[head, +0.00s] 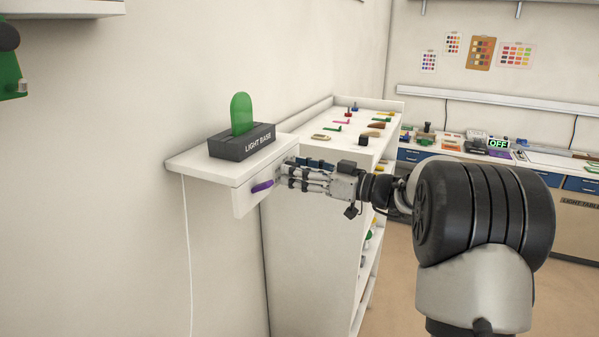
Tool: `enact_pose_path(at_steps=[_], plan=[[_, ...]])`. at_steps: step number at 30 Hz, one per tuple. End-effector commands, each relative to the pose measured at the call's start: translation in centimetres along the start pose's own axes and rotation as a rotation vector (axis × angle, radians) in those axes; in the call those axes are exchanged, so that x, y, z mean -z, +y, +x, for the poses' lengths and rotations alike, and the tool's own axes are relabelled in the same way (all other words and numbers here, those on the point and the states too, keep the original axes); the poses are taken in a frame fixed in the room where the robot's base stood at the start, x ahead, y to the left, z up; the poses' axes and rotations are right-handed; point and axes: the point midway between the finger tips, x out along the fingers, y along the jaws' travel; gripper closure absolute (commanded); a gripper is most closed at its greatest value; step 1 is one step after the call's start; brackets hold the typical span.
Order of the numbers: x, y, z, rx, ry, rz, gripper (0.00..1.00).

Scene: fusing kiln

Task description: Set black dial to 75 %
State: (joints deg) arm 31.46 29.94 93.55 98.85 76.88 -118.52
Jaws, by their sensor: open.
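No black dial shows clearly. The white panel (243,204) under the wall shelf carries a purple elongated knob (262,186) on its face. My gripper (284,178) reaches in from the right, with its fingers pointing at the right part of this panel, just right of the purple knob. The fingers are open. They cover the panel's right part, so I cannot tell whether a dial is there or whether the fingers touch anything. On the shelf (190,162) stands a dark block labelled LIGHT BASE (242,142) with an upright green rounded piece (241,113) on it.
A white shelf unit (325,120) with several small coloured items on top stands right behind my gripper. A green object (10,78) with a black round part is at the far left edge. A bench with a green OFF sign (498,143) is at the back right.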

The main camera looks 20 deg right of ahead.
Motion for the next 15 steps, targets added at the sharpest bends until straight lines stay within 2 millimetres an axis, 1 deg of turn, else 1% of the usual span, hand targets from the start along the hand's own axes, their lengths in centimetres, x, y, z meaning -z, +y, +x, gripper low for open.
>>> enact_pose_path(at_steps=[2, 15], plan=[[-0.01, 0.01, -0.02, 0.0, 0.0, 0.0, 0.5], [0.0, 0.0, -0.05, 0.0, 0.0, 0.0, 0.79]])
